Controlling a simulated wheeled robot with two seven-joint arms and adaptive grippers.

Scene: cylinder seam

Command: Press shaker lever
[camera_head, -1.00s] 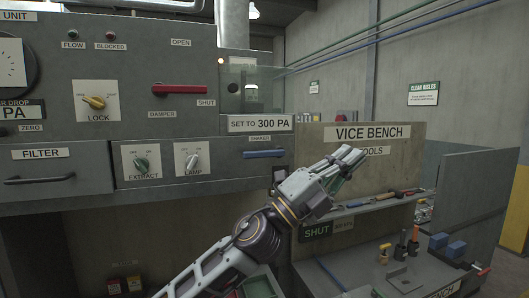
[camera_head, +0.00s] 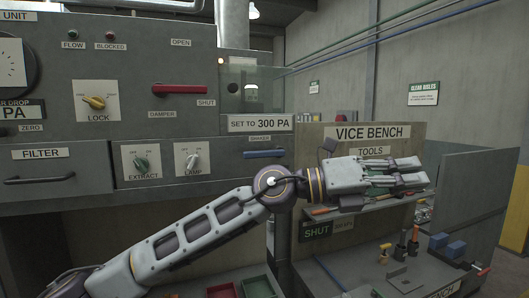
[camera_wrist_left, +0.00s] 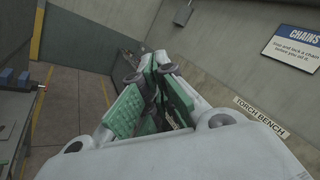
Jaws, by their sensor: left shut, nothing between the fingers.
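The shaker lever (camera_head: 264,154) is a blue horizontal bar under the "SHAKER" label on the grey cabinet front, in the middle of the head view. My left arm reaches across below it. My left gripper (camera_head: 424,171) is to the right of the lever, in front of the vice bench board, pointing right and apart from the lever. In the left wrist view the fingers (camera_wrist_left: 156,62) come together at their tips with nothing held between them. The lever is not in the left wrist view. My right gripper is in neither view.
The cabinet carries a red damper handle (camera_head: 178,89), a yellow lock knob (camera_head: 94,102), and extract (camera_head: 141,163) and lamp (camera_head: 192,162) knobs. Right of the lever stands the vice bench board (camera_head: 330,147), with a tool shelf below. Red (camera_head: 222,291) and green (camera_head: 258,287) trays lie low in the middle.

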